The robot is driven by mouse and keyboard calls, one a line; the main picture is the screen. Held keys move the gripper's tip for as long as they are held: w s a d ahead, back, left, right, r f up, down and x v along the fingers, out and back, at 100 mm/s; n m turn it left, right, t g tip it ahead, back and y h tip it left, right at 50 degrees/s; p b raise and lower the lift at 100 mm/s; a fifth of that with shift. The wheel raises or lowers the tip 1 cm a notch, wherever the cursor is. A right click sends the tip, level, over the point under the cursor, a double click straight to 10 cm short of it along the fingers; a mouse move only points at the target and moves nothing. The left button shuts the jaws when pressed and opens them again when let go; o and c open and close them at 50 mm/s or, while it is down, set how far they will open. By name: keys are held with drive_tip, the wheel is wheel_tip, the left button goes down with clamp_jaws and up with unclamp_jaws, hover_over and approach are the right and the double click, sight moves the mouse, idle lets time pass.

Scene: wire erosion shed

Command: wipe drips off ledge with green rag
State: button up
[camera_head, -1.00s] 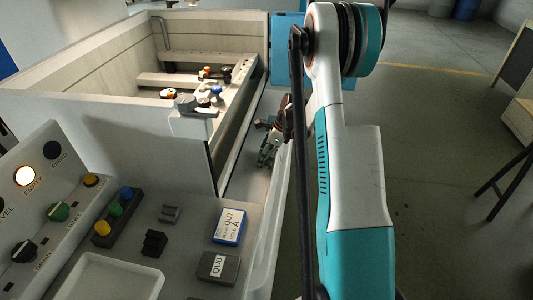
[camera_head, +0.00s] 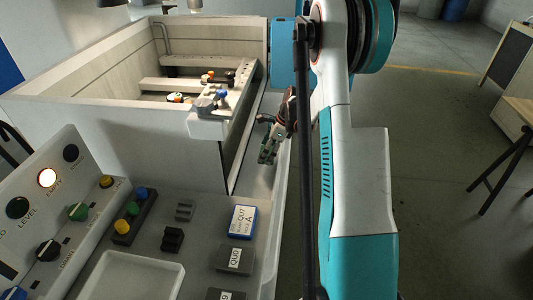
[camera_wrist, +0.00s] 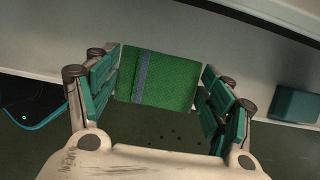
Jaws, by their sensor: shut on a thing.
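The green rag (camera_wrist: 178,82), with a grey stripe, is held between the two fingers of my gripper (camera_wrist: 160,74) in the wrist view. In the head view my gripper (camera_head: 268,150) hangs low beside the tank, over the narrow grey ledge (camera_head: 258,182); the rag is hard to make out there. Several small dark spots (camera_wrist: 172,134) show on a dark surface just below the rag in the wrist view. I cannot tell whether the rag touches the ledge.
The open tank (camera_head: 120,112) stands left of my gripper, its wall close by. The control panel (camera_head: 60,215) and grey counter with a shallow tray (camera_head: 130,272), a blue-edged label block (camera_head: 242,221) and small blocks are nearer. Open floor (camera_head: 440,120) lies to the right.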

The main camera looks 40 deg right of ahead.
drive_tip(key=shift+r+p, duration=0.55)
drive_tip(key=shift+r, duration=0.75)
